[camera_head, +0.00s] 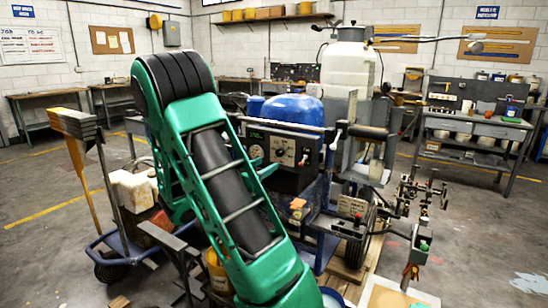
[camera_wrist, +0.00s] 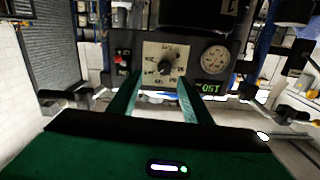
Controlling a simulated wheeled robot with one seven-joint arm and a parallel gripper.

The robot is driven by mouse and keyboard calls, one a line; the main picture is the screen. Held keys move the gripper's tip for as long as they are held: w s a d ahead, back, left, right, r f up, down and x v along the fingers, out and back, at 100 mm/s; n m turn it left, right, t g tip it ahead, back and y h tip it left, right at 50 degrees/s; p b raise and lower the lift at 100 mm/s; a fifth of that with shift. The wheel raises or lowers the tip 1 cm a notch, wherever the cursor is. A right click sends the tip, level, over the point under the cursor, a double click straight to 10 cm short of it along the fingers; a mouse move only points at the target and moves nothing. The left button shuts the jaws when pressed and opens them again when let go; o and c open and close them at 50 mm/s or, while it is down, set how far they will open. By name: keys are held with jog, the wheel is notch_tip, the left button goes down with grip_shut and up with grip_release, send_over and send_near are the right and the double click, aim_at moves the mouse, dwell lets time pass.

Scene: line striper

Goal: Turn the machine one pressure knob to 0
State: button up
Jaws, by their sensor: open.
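The pressure knob (camera_wrist: 165,68) is a dark round knob on a pale square dial plate in the wrist view, which appears upside down. The plate carries small marks around it; where the knob points is too small to read surely. In the head view the knob (camera_head: 281,153) is on the machine's dark panel, right of the arm. My gripper (camera_wrist: 158,80) is open, its two green fingers reaching toward the panel on either side of the knob in the picture. Nothing is between them that I can see held; contact cannot be told.
A round gauge (camera_wrist: 215,59), a green digital display (camera_wrist: 210,88) and a red button (camera_wrist: 118,60) sit beside the knob. A blue tank (camera_head: 292,108) and a white tank (camera_head: 347,70) rise behind the panel. A cart (camera_head: 112,245) stands at left.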

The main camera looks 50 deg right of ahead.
aim_at(279, 154)
jog(key=shift+t, duration=0.3)
jog(key=d, duration=0.3)
jog(key=w+d, duration=0.1)
jog(key=d, duration=0.3)
jog(key=w+d, duration=0.1)
jog(key=d, duration=0.2)
jog(key=shift+d+r, duration=0.25)
jog(key=shift+d, duration=0.1)
jog(key=c, duration=1.1)
jog(key=shift+o, duration=0.2)
